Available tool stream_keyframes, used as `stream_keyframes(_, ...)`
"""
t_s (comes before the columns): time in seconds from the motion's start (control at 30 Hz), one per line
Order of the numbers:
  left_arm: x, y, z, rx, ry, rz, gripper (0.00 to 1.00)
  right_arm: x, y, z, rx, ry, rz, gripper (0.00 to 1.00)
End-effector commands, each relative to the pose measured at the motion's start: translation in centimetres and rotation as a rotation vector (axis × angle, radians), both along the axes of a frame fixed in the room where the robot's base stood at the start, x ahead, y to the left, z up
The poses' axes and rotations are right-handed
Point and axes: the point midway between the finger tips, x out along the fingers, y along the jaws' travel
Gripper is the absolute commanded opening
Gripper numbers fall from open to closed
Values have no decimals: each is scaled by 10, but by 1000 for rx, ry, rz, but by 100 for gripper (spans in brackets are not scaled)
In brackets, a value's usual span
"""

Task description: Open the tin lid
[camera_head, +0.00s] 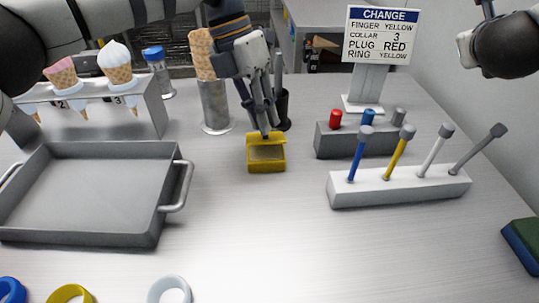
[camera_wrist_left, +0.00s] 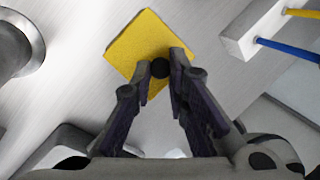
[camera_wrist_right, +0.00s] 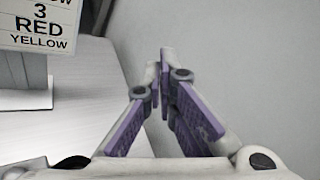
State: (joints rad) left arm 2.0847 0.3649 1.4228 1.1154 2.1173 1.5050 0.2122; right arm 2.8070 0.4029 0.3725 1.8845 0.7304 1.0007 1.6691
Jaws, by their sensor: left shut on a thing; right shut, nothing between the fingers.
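A small yellow tin (camera_head: 266,167) stands on the table near the middle. Its yellow lid (camera_head: 252,139) appears tilted up at the back, with the tin's dull inside showing in front of it. My left gripper (camera_head: 266,131) reaches down from behind and is shut on the lid's dark knob. In the left wrist view the yellow lid (camera_wrist_left: 150,35) fills the space beyond the fingertips (camera_wrist_left: 161,70), with the round black knob (camera_wrist_left: 160,68) between them. My right gripper (camera_wrist_right: 165,60) is shut and empty, away at the right side.
A grey tray (camera_head: 80,195) lies left of the tin. A white block (camera_head: 400,190) with coloured rods and a grey block (camera_head: 350,143) with plugs stand right. A sign (camera_head: 381,35), cone rack (camera_head: 140,105) and metal holder (camera_head: 215,105) stand behind. Rings (camera_head: 170,289) lie in front.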

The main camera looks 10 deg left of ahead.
Motion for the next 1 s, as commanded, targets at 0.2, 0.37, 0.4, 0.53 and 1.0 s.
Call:
stream_keyframes(0.2,0,-1,-4,0,5,0,0,-79,208,-72,595,212,25,0)
stream_keyframes(0.37,0,-1,-4,1,4,0,0,-170,302,-97,569,384,206,0)
stream_keyframes(0.4,0,0,-4,2,3,0,0,-188,315,-99,562,412,241,0)
stream_keyframes(0.53,0,0,-4,2,3,0,0,-222,337,-103,546,461,310,0)
stream_keyframes(1.0,0,-1,-3,0,0,1,0,-175,350,-160,542,469,320,0)
